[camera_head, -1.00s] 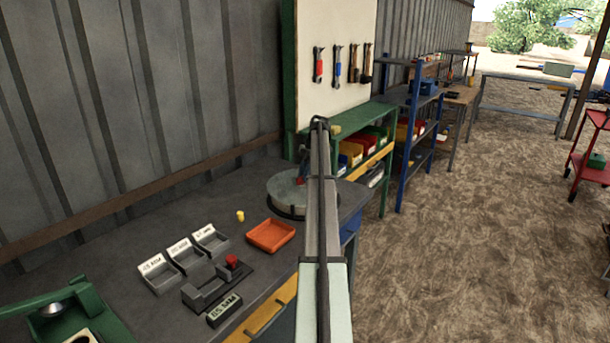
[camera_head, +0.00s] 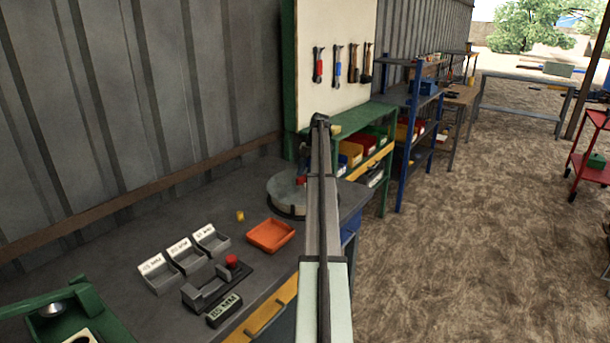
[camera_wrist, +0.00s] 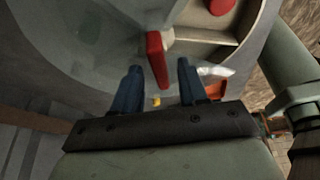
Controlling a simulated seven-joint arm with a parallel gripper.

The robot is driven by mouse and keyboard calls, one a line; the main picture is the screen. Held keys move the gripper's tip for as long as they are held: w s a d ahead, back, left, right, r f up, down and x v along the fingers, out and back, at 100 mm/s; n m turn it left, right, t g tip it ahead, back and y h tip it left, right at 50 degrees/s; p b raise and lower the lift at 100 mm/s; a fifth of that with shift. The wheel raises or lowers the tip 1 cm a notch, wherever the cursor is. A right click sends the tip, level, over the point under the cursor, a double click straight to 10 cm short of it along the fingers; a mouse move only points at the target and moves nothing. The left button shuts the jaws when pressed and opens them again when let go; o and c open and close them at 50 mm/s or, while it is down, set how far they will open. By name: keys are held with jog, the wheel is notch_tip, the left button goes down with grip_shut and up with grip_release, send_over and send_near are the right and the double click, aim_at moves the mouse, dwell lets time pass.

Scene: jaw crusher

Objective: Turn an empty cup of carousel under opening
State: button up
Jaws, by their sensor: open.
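The carousel (camera_head: 284,203) is a round grey drum at the far end of the bench, partly hidden behind my arm in the head view. In the wrist view the carousel (camera_wrist: 85,40) fills the upper left, with a lighter open section (camera_wrist: 212,40) at the top. A round red piece (camera_wrist: 221,6) shows in that section. A red upright tab (camera_wrist: 157,60) stands in front of my gripper (camera_wrist: 158,80), roughly between its two blue fingers. The fingers are apart, on either side of the tab's near end. I cannot tell whether they touch it.
An orange tray (camera_head: 270,235), a small yellow piece (camera_head: 240,215), several labelled grey bins (camera_head: 187,257) and a grey fixture with a red knob (camera_head: 232,261) are on the bench. A green press (camera_head: 60,310) stands at the front left.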

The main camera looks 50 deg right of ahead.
jog(key=d, duration=0.4)
jog(key=s+d, duration=0.1)
jog(key=d, duration=0.3)
jog(key=s+d, duration=0.1)
jog(key=d, duration=0.3)
jog(key=shift+n, duration=0.5)
jog(key=w+a, duration=0.1)
jog(key=w, duration=0.1)
jog(key=w+a+r, duration=0.1)
jog(key=w+a, duration=0.1)
jog(key=w+a+r, duration=0.1)
jog(key=w+a, duration=0.1)
jog(key=shift+w+a+r, duration=0.1)
jog(key=shift+r, duration=0.15)
jog(key=a+r+g+h, duration=0.15)
jog(key=a+r, duration=0.25)
jog(key=a, duration=0.5)
jog(key=a+r+h, duration=0.3)
jog(key=a+r, duration=0.1)
jog(key=a, duration=0.6)
jog(key=s+d+r+m+h, duration=0.1)
jog(key=s+d+h, duration=0.2)
jog(key=d+h, duration=0.25)
jog(key=shift+y, duration=0.4)
jog(key=x, duration=1.3)
jog(key=shift+f, duration=0.3)
